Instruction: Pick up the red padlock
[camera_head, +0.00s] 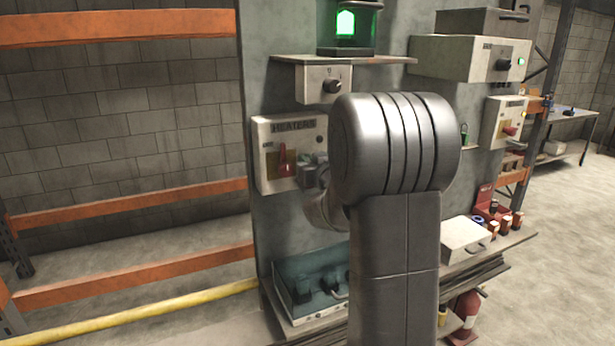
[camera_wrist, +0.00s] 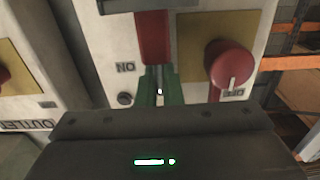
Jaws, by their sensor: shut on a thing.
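In the wrist view, a red block, which I take to be the red padlock (camera_wrist: 155,36), stands at the tips of my gripper (camera_wrist: 160,88). In the head view, my gripper (camera_head: 313,170) is small and partly hidden by my arm, at the right side of the HEATERS box (camera_head: 265,180). I cannot make out the padlock there.
A red knob (camera_wrist: 228,62) on a yellow plate sits close beside the fingers. A box marked OUTLET (camera_wrist: 30,150) stands at the left. In the head view, a shelf (camera_head: 345,60) overhangs above, and an open teal case (camera_head: 290,268) lies below.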

